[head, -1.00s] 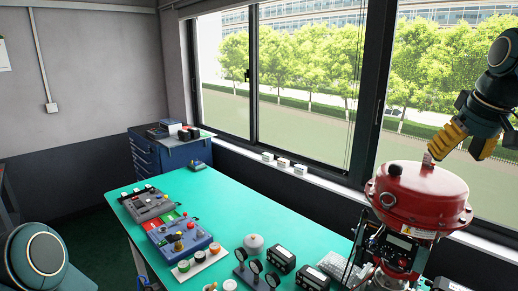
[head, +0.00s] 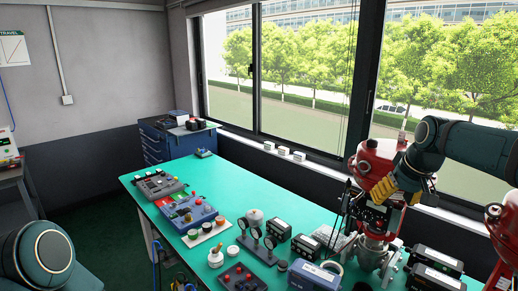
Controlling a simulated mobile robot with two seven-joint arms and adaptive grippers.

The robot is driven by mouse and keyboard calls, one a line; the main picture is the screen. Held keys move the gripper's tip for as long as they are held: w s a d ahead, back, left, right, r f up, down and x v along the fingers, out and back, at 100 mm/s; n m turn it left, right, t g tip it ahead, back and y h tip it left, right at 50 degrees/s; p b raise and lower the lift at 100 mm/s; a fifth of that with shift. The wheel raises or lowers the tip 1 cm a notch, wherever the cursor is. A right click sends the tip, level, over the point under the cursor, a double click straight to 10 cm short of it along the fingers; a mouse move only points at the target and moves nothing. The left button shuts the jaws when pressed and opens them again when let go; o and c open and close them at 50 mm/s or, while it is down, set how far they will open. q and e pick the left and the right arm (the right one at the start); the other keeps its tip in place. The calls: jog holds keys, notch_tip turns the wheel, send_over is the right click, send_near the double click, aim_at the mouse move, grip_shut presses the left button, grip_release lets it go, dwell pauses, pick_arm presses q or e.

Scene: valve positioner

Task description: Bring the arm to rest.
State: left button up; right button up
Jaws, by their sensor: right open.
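The valve assembly stands at the right of the green bench in the head view, with a red domed actuator (head: 368,172) above a silver valve body (head: 374,250). My right gripper (head: 399,195), with yellow fingers, is open in front of the actuator's right side and hides part of it. I see nothing held in it. I cannot tell whether the fingers touch the assembly. My right arm comes in from the right edge. Only a rounded link of my left arm shows at the lower left; its gripper is out of view.
The green bench (head: 290,205) carries control boxes (head: 190,211) on its left, gauges on stands (head: 262,238) and black meters (head: 306,246). A second red actuator (head: 505,230) stands at the right edge. A blue cabinet (head: 172,144) is behind. The bench's middle is clear.

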jog(key=s+a+f+y+b, duration=0.1)
jog(key=a+f, duration=0.5)
jog(key=f, duration=0.4)
jog(key=s+a+f+g+y, duration=0.1)
jog(key=a+f, duration=0.4)
jog(key=f, duration=0.6)
jog(key=s+a+f+b, duration=0.1)
jog(key=a+f, duration=0.5)
jog(key=f, duration=0.4)
jog(key=shift+m+g+y, duration=0.4)
jog(key=shift+y, duration=0.2)
jog(key=s+a+f, duration=0.2)
jog(key=s+f, duration=0.1)
jog(key=s+a+f+b, duration=0.1)
jog(key=s+a+f, duration=0.1)
jog(key=s+f, duration=0.1)
jog(key=s+a+f, duration=0.3)
jog(key=f, duration=0.2)
jog(key=shift+s+f, duration=0.25)
pick_arm(q)
jog(key=f, duration=0.2)
jog(key=s+f+b, duration=0.1)
jog(key=f, duration=0.1)
jog(key=shift+s+d+f, duration=0.1)
jog(key=shift+s+f, duration=0.05)
pick_arm(e)
jog(key=s+a+f, duration=0.3)
jog(key=s+f, duration=0.2)
jog(key=s, duration=0.4)
jog(key=shift+m, duration=0.4)
